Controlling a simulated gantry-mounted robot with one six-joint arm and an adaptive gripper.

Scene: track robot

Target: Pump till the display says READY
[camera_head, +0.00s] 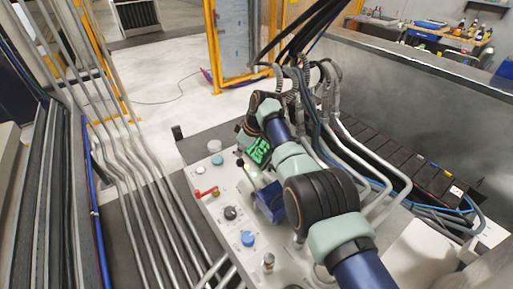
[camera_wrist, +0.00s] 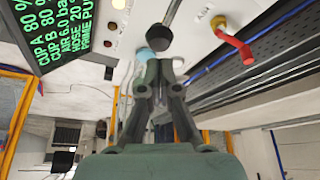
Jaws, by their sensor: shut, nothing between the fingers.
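The display (camera_wrist: 55,30) is at the upper left of the wrist view, with green text on black. I can read cup A and cup B at 80 %, air 6.0, hose 20 and a cut-off last line starting PRIME PU. It also shows in the head view (camera_head: 259,150). A lever with a black ball end (camera_wrist: 158,37) reaches down from the top of the wrist view; the head view shows it too (camera_head: 240,163). My gripper (camera_wrist: 159,64) is shut and empty, its tips just below the ball in the picture; contact is unclear. Its fingers are indistinct in the head view.
A light blue button (camera_wrist: 145,54) shows behind my fingertips. A red handle (camera_wrist: 235,48) is to the right. The panel (camera_head: 222,236) also carries a black knob (camera_head: 230,213) and a blue knob (camera_head: 248,239). Metal pipes (camera_head: 365,165) and hoses run beside my arm.

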